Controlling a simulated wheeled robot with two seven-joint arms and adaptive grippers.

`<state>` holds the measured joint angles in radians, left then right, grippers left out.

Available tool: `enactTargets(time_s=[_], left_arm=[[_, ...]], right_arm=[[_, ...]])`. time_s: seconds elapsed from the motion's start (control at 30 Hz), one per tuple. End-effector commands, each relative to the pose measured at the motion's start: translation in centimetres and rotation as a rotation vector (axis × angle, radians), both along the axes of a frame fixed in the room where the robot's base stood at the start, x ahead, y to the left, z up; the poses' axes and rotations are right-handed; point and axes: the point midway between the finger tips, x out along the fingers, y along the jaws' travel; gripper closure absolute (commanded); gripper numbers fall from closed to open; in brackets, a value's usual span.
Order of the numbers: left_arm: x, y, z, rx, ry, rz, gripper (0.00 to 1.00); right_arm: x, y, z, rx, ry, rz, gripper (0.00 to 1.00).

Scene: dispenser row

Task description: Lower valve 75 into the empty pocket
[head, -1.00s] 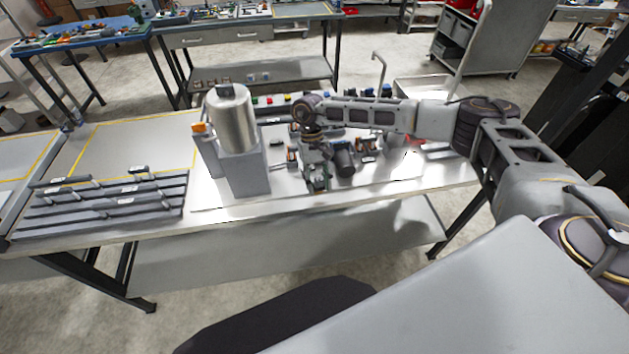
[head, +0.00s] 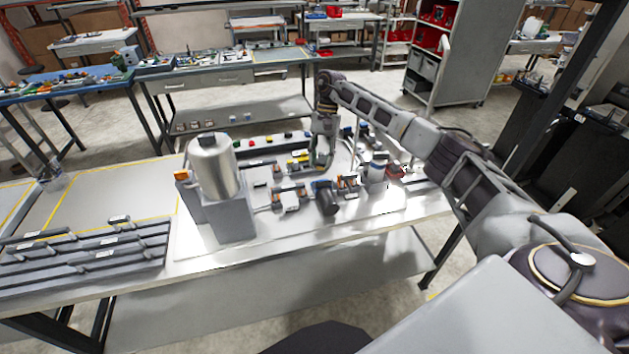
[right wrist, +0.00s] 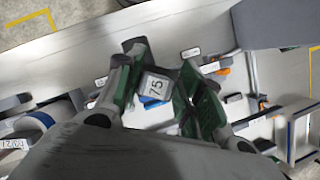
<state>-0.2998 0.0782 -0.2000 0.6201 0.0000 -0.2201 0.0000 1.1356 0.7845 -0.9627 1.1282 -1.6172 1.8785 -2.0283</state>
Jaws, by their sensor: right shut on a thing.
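Valve 75 (right wrist: 158,86) shows in the right wrist view as a small pale block with "75" on its top face and some blue at its lower edge. My right gripper (right wrist: 162,92) is shut on it, with green-lined fingers on both sides. In the head view my right gripper (head: 321,162) points down over the bench panel, near its middle. The valve cannot be made out clearly there. I cannot pick out the empty pocket in either view. My left gripper is not in view.
A large metal cylinder (head: 213,168) on a grey block stands left of the gripper. A dark cylindrical part (head: 327,200) and several small fittings crowd the panel around it. A grey slotted rack (head: 85,250) lies at the bench's left. Bare bench lies behind the rack.

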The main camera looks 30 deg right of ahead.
Motion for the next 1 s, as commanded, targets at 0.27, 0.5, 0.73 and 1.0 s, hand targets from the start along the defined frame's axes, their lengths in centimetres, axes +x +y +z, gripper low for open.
enactTargets(time_s=[0.27,0.5,0.73,1.0], left_arm=[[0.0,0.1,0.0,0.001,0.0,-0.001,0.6],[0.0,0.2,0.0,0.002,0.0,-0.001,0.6],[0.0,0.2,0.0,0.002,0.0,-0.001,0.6],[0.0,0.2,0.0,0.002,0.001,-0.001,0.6]], right_arm=[[2.0,-2.5,2.9,-0.001,0.001,-0.296,0.88],[2.5,-3.4,3.1,-0.001,0.002,-0.513,0.88],[2.7,-3.8,3.0,-0.001,0.002,-0.703,0.88],[2.9,-3.8,2.9,-0.001,0.001,-0.86,0.88]])
